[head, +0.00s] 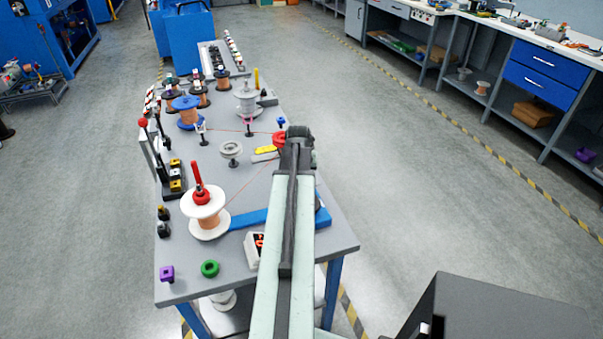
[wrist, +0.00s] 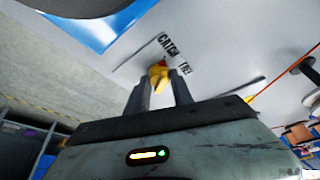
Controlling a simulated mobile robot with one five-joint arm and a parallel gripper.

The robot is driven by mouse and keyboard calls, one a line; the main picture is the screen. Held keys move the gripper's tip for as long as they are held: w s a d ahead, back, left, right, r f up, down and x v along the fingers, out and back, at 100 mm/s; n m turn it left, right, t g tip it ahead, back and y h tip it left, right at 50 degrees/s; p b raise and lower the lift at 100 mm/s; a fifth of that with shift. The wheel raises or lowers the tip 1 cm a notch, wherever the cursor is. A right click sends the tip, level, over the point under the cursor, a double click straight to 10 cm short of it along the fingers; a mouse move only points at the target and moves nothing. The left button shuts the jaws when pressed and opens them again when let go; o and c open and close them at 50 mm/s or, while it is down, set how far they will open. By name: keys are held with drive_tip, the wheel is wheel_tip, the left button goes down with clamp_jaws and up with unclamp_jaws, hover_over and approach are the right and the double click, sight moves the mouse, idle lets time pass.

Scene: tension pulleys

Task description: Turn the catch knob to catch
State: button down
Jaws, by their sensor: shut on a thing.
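The catch knob (wrist: 158,75) is yellow and stands out from a grey panel in the wrist view. My gripper (wrist: 159,84) has a dark finger on each side of it and is shut on it. The knob's tip points up towards the printed word CATCH (wrist: 168,42). A second label (wrist: 186,69), partly hidden, lies to the right of the knob. In the head view my wrist (head: 298,140) reaches over the right side of the table, and my arm hides the knob and the fingertips.
The grey table (head: 180,285) carries a white-flanged spool (head: 207,222) with copper wire, a blue spool (head: 187,112) and a grey pulley (head: 231,149). A thin red line runs between these parts. A red rounded part (head: 279,139) stands beside my wrist. Open floor lies to the right.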

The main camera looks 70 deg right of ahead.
drive_tip(key=shift+n, duration=0.3)
idle(0.4)
drive_tip(key=c, duration=1.1)
unclamp_jaws()
drive_tip(key=p+v, duration=0.7)
drive_tip(key=shift+a+r, duration=0.1)
drive_tip(key=shift+r, duration=0.25)
drive_tip(key=shift+r, duration=0.1)
